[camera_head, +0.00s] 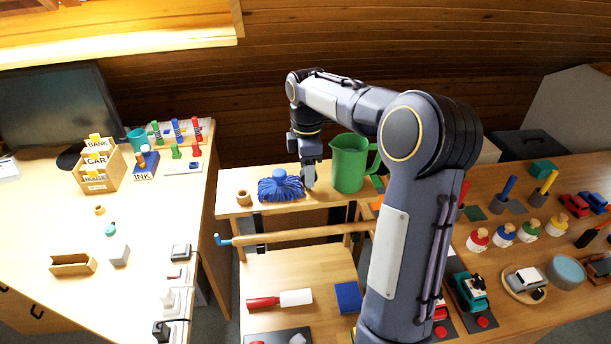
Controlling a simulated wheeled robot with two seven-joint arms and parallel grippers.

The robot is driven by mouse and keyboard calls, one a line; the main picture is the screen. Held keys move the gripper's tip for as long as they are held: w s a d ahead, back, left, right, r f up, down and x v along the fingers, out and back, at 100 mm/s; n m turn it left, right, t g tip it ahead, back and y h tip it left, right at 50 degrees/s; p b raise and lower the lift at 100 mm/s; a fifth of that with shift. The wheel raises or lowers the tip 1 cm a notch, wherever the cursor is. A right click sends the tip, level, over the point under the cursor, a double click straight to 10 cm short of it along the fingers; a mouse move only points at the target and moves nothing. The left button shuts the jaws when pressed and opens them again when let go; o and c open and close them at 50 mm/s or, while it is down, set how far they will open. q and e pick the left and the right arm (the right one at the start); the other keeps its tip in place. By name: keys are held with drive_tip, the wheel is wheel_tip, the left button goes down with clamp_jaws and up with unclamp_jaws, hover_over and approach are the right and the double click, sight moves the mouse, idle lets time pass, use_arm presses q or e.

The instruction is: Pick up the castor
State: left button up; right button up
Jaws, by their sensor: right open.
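My right gripper (309,184) points down over the small wooden bench, between a blue mop head and a green jug (349,163). It is open. A small brown piece (309,194) shows just under its fingertips, partly hidden by them; I cannot tell whether it is the castor. No castor can be clearly made out elsewhere. My left gripper is not in view.
The blue mop head (281,187) and a wooden ring (243,198) stand on the bench. A long wooden pole (300,235) lies in front. My right arm hides part of the right table (519,238), which holds several toys. The left desk (50,225) has bare room.

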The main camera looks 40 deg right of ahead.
drive_tip(key=f, duration=0.4)
drive_tip(key=shift+d, duration=0.2)
drive_tip(key=c, duration=1.1)
